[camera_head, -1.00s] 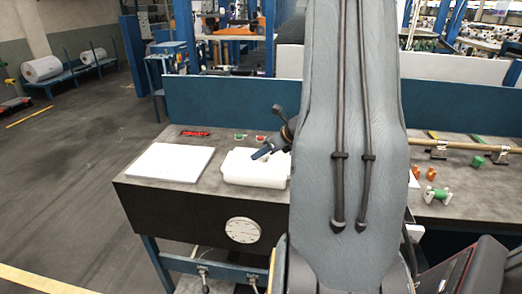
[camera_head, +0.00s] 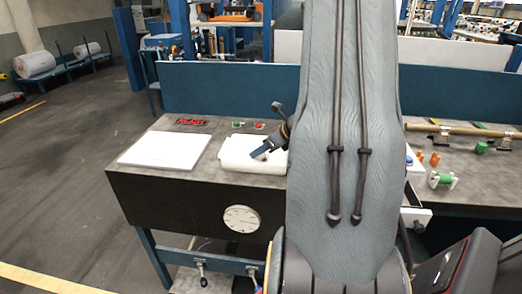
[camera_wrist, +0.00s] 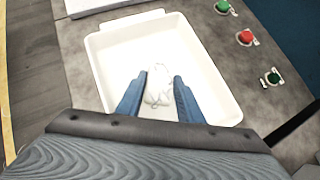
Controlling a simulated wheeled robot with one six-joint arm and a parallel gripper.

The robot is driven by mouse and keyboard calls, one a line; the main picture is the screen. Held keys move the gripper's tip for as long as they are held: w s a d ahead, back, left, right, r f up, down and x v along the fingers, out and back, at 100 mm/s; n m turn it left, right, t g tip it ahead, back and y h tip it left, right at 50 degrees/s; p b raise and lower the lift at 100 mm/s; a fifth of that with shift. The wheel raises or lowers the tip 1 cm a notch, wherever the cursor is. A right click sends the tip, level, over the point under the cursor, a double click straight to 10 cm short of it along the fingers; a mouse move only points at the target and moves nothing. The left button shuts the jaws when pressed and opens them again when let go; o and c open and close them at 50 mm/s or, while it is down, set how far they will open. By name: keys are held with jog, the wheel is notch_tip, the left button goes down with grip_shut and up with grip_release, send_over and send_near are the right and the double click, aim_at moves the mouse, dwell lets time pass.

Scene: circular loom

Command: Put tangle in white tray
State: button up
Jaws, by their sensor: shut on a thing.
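The white tray (camera_head: 232,163) stands on the bench to the left of my arm, partly hidden by it. In the wrist view the same tray (camera_wrist: 104,62) is a deep open rectangle. My gripper (camera_wrist: 160,90) has two blue fingers, shut on a pale white tangle (camera_wrist: 160,78). The tangle is over the inside of the tray; I cannot tell whether it touches the floor. In the head view my gripper (camera_head: 259,152) is over the tray, and the tangle cannot be made out there.
A flat white slab (camera_head: 165,149) lies left of the tray. Green (camera_wrist: 222,6) and red (camera_wrist: 245,38) buttons sit beside the tray. A blue panel (camera_head: 220,90) runs behind the bench. A green spool (camera_head: 441,180) lies to the right of my arm.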

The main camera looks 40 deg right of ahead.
jog(key=shift+f+b, duration=0.35)
jog(key=shift+f, duration=0.1)
jog(key=o, duration=1.2)
jog(key=shift+r, duration=0.1)
jog(key=v, duration=0.7)
jog(key=shift+s+r+b, duration=0.2)
jog(key=shift+s+b, duration=0.1)
